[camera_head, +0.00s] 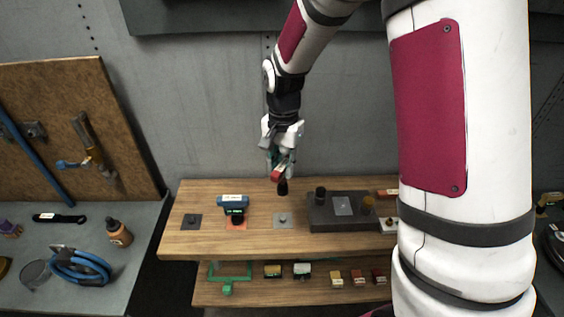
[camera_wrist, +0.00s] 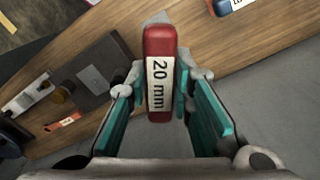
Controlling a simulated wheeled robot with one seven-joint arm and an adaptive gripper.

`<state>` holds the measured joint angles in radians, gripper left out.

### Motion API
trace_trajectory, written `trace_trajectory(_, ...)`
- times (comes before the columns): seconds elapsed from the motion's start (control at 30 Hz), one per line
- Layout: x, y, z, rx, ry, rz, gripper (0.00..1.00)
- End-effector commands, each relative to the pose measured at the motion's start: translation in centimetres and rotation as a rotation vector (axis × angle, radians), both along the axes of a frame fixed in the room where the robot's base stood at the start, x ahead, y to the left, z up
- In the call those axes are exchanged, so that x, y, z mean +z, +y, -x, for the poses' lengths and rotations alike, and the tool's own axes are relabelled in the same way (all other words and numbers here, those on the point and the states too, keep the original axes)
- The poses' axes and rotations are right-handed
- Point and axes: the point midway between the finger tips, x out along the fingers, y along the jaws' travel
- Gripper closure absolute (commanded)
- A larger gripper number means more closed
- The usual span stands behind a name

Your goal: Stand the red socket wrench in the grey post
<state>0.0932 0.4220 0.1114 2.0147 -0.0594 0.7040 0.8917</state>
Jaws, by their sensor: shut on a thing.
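The red socket wrench (camera_head: 277,175) is held in my gripper (camera_head: 281,168) above the wooden bench, its dark socket end pointing down. In the wrist view the red wrench (camera_wrist: 160,46) carries a white "20 mm" label and sits between the teal-lined fingers of my gripper (camera_wrist: 161,88), which are shut on it. The lower end of the wrench is hidden in the wrist view. A small grey post (camera_head: 283,217) stands on a grey square plate on the bench. In the head view the wrench is above and behind the post, apart from it.
A blue-topped tool (camera_head: 233,200) stands on an orange plate left of the post. A dark block (camera_head: 325,222) with a black cylinder and a brass knob lies to the right. A dark plate (camera_head: 191,221) is at left. Several small items fill the lower shelf (camera_head: 310,293).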

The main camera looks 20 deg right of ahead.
Motion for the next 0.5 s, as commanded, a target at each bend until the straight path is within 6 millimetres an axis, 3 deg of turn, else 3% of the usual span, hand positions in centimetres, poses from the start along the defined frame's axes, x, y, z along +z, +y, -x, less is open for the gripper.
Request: trace_trajectory(0.5, -4.8, 0.0, 0.0, 0.001, 0.001, 0.0, 1.0)
